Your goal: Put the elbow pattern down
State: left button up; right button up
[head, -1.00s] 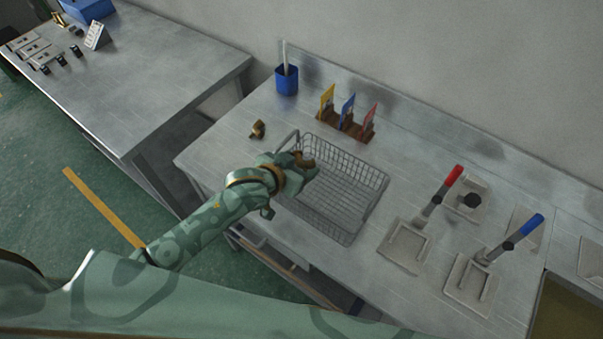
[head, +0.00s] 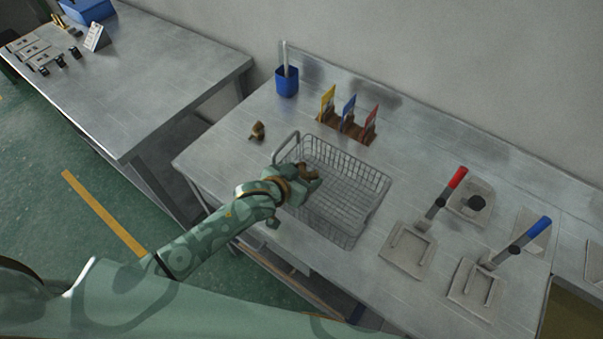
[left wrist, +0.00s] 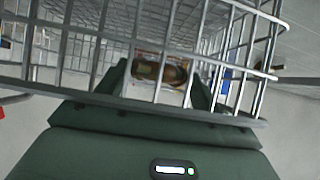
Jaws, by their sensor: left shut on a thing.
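My left gripper (head: 309,176) is shut on a brown elbow pattern (head: 308,169) at the left part of the wire basket (head: 352,236). In the left wrist view the elbow pattern (left wrist: 160,72) lies between the two dark fingers (left wrist: 160,88). The basket's wires (left wrist: 185,112) cross in front of the fingers and the pattern there. I cannot tell whether the pattern touches the basket's floor. Another small brown piece (head: 257,131) stands on the table left of the basket. My right gripper is not in view.
A blue cup (head: 287,82) and a wooden rack (head: 347,126) with yellow, blue and red tags stand behind the basket. Grey plates with a red handle (head: 457,178) and a blue handle (head: 537,229) lie to the right. The table left of the basket is mostly clear.

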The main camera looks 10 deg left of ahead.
pick_arm(q)
jog(key=shift+f, duration=0.2)
jog(key=o, duration=0.7)
jog(key=shift+r, duration=0.25)
jog(key=shift+r+p+v, duration=0.15)
jog(key=shift+p+v, duration=0.7)
jog(key=shift+v, duration=2.3)
jog(key=shift+r+p+v, duration=0.15)
jog(key=shift+p+v, duration=0.7)
jog(key=shift+v, duration=2.25)
jog(key=shift+w+d, duration=0.1)
jog(key=shift+w, duration=0.1)
